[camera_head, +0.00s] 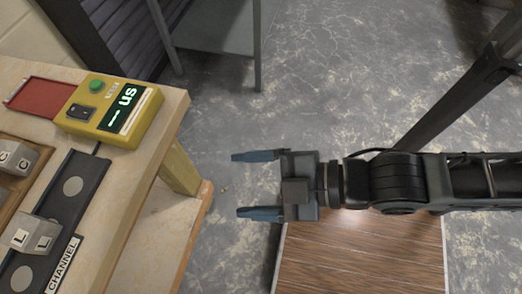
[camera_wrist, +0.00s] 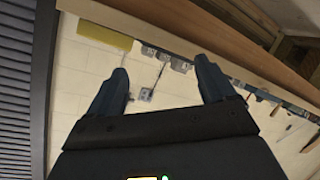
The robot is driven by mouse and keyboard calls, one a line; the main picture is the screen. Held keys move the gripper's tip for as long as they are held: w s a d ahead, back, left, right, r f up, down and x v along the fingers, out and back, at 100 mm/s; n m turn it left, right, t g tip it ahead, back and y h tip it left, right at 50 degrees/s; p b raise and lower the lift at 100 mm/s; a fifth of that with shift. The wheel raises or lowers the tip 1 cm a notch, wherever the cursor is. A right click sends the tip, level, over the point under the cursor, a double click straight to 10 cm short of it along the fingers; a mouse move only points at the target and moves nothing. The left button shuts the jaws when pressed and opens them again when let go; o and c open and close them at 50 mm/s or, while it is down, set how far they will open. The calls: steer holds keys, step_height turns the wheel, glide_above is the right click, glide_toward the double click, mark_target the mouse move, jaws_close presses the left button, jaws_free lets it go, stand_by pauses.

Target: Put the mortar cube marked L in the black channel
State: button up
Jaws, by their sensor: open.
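The grey mortar cube marked L (camera_head: 34,236) sits on the black channel (camera_head: 52,213) on the bench at the left of the head view. Its letter shows on two faces. The channel carries a white CHANNEL label (camera_head: 63,266) along its side, and grey round spots show on it on either side of the cube. My gripper (camera_head: 256,185) is open and empty, over the floor to the right of the bench and well apart from the cube. In the wrist view, its two fingers (camera_wrist: 160,85) are spread with nothing held between them.
A cube marked C (camera_head: 18,157) sits in a brown tray at the left edge. A yellow device (camera_head: 109,110) with a green button and lit display stands on the bench (camera_head: 150,172), near a red plate (camera_head: 38,96). Open floor lies between bench and arm.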

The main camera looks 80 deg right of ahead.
steer(key=s+d+r+m+h, duration=0.1)
steer(key=s+d+r+m, duration=0.2)
steer(key=s+m, duration=0.2)
steer(key=m, duration=0.2)
steer(key=shift+s+d+r+m+t, duration=0.25)
steer(key=shift+d+r+m+t, duration=0.1)
steer(key=shift+d+m+t, duration=0.05)
stand_by(1.6)
